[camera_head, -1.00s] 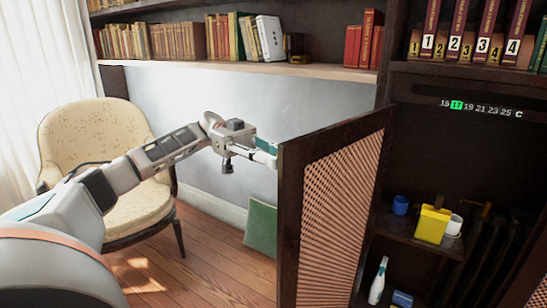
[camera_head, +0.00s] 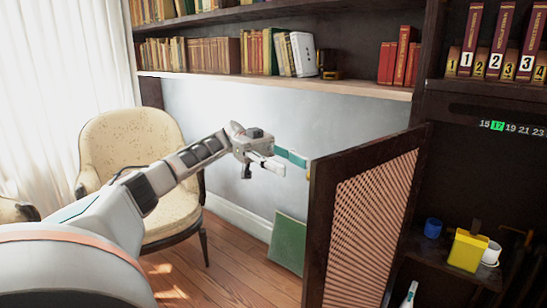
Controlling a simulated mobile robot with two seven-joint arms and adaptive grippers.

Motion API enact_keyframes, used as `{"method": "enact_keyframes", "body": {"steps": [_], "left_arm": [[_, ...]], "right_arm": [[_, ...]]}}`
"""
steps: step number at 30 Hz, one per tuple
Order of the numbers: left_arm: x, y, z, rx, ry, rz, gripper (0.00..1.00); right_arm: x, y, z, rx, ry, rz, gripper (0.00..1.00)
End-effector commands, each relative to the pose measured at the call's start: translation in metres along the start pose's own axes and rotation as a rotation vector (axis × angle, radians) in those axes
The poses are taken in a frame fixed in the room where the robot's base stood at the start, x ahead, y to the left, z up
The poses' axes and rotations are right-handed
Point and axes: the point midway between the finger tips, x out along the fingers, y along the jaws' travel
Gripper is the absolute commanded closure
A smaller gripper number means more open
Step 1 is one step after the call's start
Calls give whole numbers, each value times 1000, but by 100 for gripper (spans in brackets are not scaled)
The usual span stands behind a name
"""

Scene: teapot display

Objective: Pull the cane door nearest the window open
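The cane door (camera_head: 368,232) is a dark wooden frame with a woven lattice panel. It stands swung out from the dark cabinet, whose inside shows to its right. My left gripper (camera_head: 294,166) is just left of the door's free edge. Its teal-padded finger and pale finger are spread apart with nothing seen between them. The teal finger's tip ends close to the door's edge; I cannot tell whether it touches.
A cream armchair (camera_head: 135,165) stands behind my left arm, near the curtained window (camera_head: 65,80). A green panel (camera_head: 288,245) leans on the wall behind the door. A blue cup (camera_head: 433,228) and yellow box (camera_head: 467,250) stand inside the cabinet. Bare floor lies left of the door.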

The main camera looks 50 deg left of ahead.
Motion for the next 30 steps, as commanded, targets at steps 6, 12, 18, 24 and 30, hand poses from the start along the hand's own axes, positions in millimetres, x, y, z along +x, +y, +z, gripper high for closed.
{"method": "enact_keyframes", "body": {"steps": [6,12,18,24,30], "left_arm": [[-30,-1,-1,1,2,-2,63],[-46,0,2,0,-3,8,63],[-57,0,1,0,-2,5,63],[-62,0,0,0,0,0,63],[-62,0,0,-1,1,-1,63]], "right_arm": [[0,0,0,0,0,0,60],[0,0,0,0,0,0,60],[0,0,0,0,0,0,60],[0,0,0,0,0,0,60],[0,0,0,0,0,0,60]]}}
